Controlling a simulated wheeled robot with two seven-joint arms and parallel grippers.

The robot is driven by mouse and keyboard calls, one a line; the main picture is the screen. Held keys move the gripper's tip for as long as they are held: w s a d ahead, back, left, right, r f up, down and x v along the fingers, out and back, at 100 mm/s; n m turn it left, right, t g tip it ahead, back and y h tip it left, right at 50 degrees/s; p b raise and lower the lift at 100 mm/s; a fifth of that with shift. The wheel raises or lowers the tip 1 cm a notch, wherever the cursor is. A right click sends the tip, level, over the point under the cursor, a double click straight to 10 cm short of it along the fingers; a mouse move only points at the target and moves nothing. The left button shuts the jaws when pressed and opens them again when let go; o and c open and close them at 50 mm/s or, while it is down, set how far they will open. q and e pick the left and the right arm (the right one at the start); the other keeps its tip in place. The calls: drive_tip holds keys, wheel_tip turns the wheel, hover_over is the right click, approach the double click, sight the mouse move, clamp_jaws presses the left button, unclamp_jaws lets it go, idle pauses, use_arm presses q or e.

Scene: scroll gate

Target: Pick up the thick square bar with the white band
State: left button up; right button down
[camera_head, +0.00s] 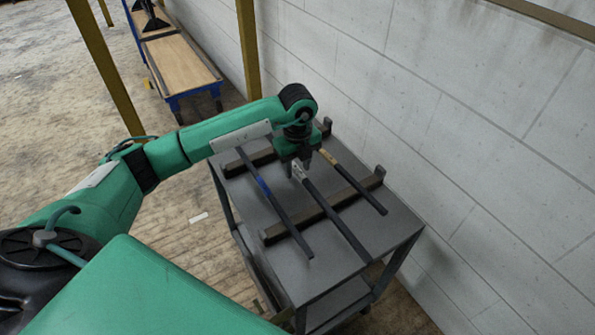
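The bar with the white band (335,219) is dark and lies across two brown rails on a grey cart. It is the middle one of three bars. Its white band shows just below my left gripper (299,168). My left gripper points down over the band, and its fingers hide the bar's far part. I cannot tell whether the fingers touch the bar or how far apart they are. My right gripper is not in view.
A thinner bar with a blue band (280,212) lies to the left, and a bar with a yellowish band (355,183) to the right. The grey cart (385,232) stands beside a white block wall (440,110). A blue trolley (182,65) and yellow posts (248,50) are behind.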

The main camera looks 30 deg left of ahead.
use_arm(q)
clamp_jaws()
drive_tip(key=shift+r, duration=0.15)
idle(1.2)
